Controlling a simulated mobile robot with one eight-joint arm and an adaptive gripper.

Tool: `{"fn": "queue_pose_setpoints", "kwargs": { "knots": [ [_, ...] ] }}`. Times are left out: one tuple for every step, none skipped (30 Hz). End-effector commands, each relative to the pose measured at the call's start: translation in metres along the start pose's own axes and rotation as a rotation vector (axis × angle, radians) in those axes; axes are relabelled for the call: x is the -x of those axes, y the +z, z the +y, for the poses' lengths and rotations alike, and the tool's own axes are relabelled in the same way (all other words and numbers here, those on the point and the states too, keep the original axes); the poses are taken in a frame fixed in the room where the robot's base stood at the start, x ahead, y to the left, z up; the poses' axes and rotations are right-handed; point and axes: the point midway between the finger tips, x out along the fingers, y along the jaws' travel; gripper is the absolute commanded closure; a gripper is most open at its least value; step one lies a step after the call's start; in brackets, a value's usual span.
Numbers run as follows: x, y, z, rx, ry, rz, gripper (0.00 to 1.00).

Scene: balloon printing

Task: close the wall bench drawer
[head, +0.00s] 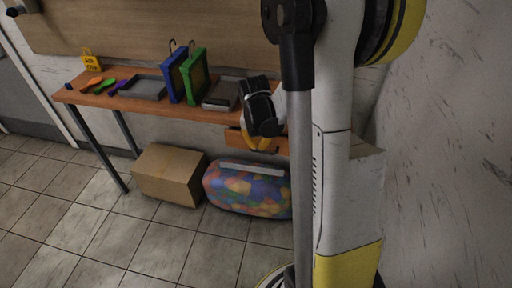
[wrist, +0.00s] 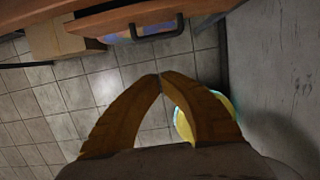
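The wall bench (head: 150,104) has an orange-brown wooden top against the wall. Its drawer (head: 234,138) sticks out under the right part of the top, so it stands open; my arm and gripper partly hide it. In the wrist view the drawer (wrist: 112,18) is at the top, with a dark bar handle (wrist: 158,34) on its front.
A cardboard box (head: 168,175) and a bag of coloured balloons (head: 247,188) stand on the floor under the bench. Blue (head: 176,76) and green (head: 195,78) frames and a grey tray (head: 144,88) are on top. A wall rises close on the right (wrist: 277,75).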

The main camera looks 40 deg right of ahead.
Motion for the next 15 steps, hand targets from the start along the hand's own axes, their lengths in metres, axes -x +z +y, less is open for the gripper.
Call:
{"fn": "queue_pose_setpoints", "kwargs": {
  "knots": [
    [0.004,-0.006,-0.018,-0.003,0.000,0.001,1.00],
    [0.004,-0.009,-0.024,-0.001,0.001,0.001,1.00],
    [0.002,-0.011,-0.029,0.001,0.001,0.001,1.00],
    [-0.001,-0.012,-0.030,0.003,0.001,0.001,1.00],
    [-0.004,-0.012,-0.030,0.004,0.002,0.001,1.00],
    [-0.010,-0.012,-0.030,0.005,0.002,0.001,1.00],
    [-0.014,-0.012,-0.029,0.005,0.002,0.001,1.00],
    [-0.020,-0.012,-0.029,0.005,0.002,0.001,1.00],
    [-0.028,-0.012,-0.029,0.005,0.002,0.001,1.00],
    [-0.034,-0.012,-0.029,0.005,0.002,0.001,1.00],
    [-0.041,-0.012,-0.029,0.005,0.002,0.001,1.00],
    [-0.050,-0.012,-0.029,0.004,0.002,0.001,1.00],
    [-0.057,-0.012,-0.029,0.004,0.002,0.001,1.00],
    [-0.064,-0.012,-0.029,0.004,0.002,0.001,1.00],
    [-0.072,-0.012,-0.028,0.004,0.002,0.001,1.00]
  ]
}}
